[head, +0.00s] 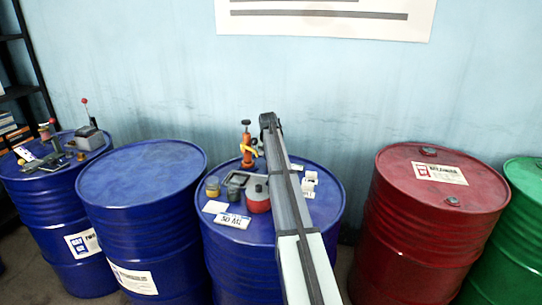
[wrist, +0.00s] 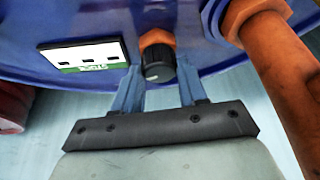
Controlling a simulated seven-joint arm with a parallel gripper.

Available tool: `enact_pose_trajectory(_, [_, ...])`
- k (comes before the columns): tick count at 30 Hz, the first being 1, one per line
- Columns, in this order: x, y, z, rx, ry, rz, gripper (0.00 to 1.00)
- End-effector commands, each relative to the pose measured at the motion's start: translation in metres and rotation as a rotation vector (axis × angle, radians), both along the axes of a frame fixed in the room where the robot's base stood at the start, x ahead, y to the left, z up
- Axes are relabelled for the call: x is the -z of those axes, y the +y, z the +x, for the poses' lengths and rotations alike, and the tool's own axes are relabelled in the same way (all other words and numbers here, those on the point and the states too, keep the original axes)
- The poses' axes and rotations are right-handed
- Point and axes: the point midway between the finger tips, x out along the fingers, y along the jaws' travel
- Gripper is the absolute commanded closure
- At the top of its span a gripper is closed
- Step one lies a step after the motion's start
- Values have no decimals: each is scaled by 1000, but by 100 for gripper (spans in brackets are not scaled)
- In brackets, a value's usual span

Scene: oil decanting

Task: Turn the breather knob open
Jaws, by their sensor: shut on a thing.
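The breather knob (wrist: 158,70) is a small black ribbed knob on an orange hexagonal base (wrist: 157,40), on top of a blue drum (wrist: 205,62) in the wrist view. My gripper (wrist: 160,75) has one blue-grey finger on each side of the knob and is shut on it. Which way the knob is turned I cannot tell. In the head view my arm reaches over the blue drum (head: 240,260). The knob and my fingertips cannot be made out there.
An orange pump (head: 246,148) stands on this drum; its orange pipe (wrist: 285,70) rises close right of my gripper in the wrist view. A white and green label (wrist: 85,55) lies left of the knob. Small containers crowd the drum's front. A red drum (head: 425,220) stands right.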

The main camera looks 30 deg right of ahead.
Motion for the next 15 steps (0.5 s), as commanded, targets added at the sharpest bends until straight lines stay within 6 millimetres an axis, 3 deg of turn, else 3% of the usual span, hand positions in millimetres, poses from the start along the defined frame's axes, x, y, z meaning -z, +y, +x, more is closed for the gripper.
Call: enact_pose_trajectory(15, [0, 1, 1, 88, 0, 1, 89])
